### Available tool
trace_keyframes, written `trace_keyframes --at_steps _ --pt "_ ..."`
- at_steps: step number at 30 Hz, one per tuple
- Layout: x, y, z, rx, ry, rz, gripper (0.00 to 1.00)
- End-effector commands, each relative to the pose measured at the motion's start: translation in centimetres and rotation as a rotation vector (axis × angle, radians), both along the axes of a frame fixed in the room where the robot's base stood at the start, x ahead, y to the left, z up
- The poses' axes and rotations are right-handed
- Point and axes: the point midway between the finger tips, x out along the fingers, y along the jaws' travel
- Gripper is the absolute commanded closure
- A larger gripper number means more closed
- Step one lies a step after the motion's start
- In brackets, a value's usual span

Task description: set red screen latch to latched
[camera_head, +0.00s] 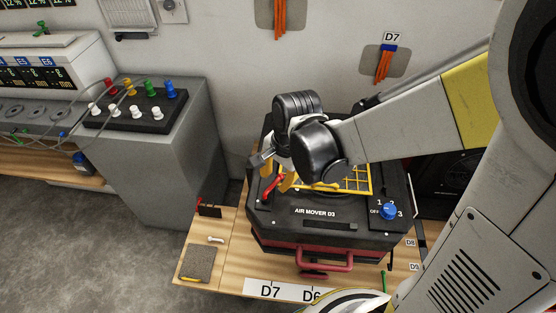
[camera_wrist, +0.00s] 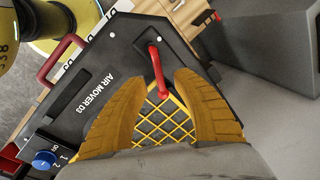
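The red screen latch (camera_wrist: 157,68) is a slim bent lever on the black top of the air mover, beside its yellow screen grid (camera_wrist: 160,125). In the wrist view its free end points toward the grid and lies between my two yellow fingers. My gripper (camera_wrist: 156,80) is open, with a gap on both sides of the latch and no clear contact. In the head view my gripper (camera_head: 277,178) hangs over the left side of the air mover (camera_head: 315,213), and the latch (camera_head: 272,188) shows at the fingertips. My wrist hides part of the grid.
A blue knob (camera_head: 389,211) sits at the air mover's right, and a red handle (camera_head: 325,262) at its front. The wooden bench (camera_head: 232,255) holds a grey pad (camera_head: 197,263) at the left. A grey cabinet (camera_head: 180,165) stands to the left, and the wall is close behind.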

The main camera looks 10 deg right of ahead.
Motion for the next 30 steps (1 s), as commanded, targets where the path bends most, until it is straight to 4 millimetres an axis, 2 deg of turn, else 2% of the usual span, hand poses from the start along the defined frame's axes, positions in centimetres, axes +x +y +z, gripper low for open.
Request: trace_keyframes --at_steps 9,15,20,30 --pt "-1.1 -0.8 6.4 0.000 0.000 -0.001 0.66" --pt "-1.5 -1.2 9.2 0.000 0.000 -0.001 0.66" --pt "-1.6 -1.3 10.0 0.000 0.000 -0.001 0.66" --pt "-1.6 -1.3 10.0 0.000 0.000 0.000 0.66"
